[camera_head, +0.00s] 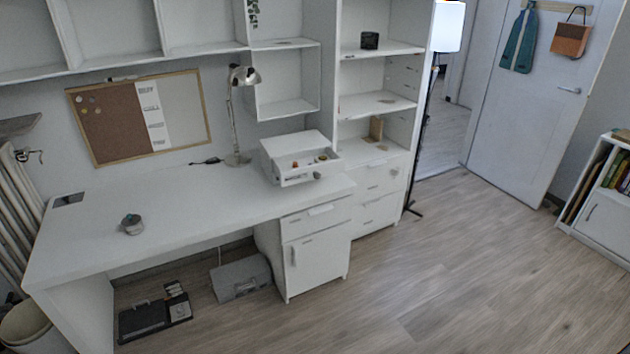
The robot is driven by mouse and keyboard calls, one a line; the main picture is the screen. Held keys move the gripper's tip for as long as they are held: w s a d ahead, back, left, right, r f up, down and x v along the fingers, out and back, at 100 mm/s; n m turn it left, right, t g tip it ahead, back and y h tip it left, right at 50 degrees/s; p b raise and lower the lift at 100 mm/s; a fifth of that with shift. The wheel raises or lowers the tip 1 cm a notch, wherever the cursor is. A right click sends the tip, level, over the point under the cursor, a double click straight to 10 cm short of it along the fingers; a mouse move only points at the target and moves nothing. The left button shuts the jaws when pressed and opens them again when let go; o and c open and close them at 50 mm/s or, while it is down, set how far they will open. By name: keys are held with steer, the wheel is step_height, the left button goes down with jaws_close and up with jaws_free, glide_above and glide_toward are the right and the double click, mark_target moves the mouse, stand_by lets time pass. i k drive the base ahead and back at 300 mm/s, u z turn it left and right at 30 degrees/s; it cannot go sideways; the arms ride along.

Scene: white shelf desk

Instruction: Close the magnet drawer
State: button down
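A small white drawer box (290,143) stands on the right part of the white desk. Its drawer (302,177) is pulled out toward the front right. Several small coloured pieces, which look like magnets (323,157), lie inside the open drawer. A small dark knob or similar thing shows at the drawer's front, too small to tell. My gripper is not in view.
The white desk (170,215) is mostly clear, with a small round grey-green object (132,224) on its left part. A silver lamp (235,120) stands just left of the box. A cabinet (318,250) is below. The wooden floor (460,270) at the right is free.

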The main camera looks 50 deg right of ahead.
mark_target(289, 176)
steer(key=z, duration=0.1)
steer(key=i, duration=0.9)
steer(key=u, duration=0.05)
